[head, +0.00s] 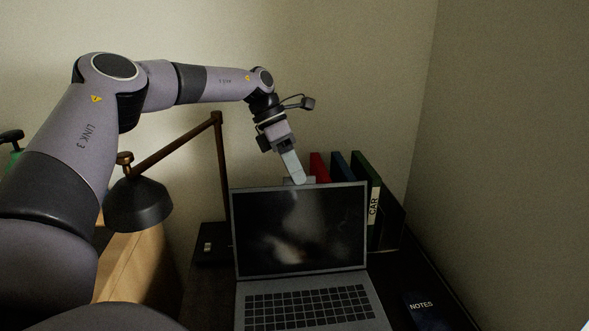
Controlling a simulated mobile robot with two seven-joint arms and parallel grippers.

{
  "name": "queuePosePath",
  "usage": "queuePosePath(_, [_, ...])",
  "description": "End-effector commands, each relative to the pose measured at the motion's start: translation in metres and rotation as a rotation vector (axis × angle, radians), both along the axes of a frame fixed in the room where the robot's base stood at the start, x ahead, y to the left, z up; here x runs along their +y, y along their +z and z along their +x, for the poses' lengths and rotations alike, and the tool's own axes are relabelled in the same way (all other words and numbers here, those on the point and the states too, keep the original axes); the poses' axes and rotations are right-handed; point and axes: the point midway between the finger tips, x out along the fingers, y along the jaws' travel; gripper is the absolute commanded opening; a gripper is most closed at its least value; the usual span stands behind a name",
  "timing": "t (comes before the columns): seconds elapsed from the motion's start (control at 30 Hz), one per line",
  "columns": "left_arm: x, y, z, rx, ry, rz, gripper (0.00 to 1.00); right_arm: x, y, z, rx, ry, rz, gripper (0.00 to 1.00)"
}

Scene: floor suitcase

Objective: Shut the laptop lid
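The laptop stands open on the dark desk, its keyboard (308,305) facing me. Its lid (300,228) is raised upright, with the dark screen toward me. My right gripper is not in view.
A desk lamp (139,204) stands left of the laptop, beneath my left arm. Red, blue and green binders (366,172) stand behind the lid at the right. A dark notebook (425,312) marked NOTES lies at the front right. Walls close off the back and right.

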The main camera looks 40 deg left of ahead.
Motion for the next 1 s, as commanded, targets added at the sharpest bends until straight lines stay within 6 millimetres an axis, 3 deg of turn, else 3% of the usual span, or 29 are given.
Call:
queuePosePath(0.07, [0.0002,0.0000,0.0000,0.000,0.000,0.000,0.32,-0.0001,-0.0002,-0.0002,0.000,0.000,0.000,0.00])
queuePosePath(0.2, [0.0002,0.0002,0.0000,0.000,0.000,0.000,0.00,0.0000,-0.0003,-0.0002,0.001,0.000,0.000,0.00])
queuePosePath(1.0, [0.0003,0.0009,0.0001,-0.001,-0.001,0.001,0.00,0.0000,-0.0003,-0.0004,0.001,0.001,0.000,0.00])
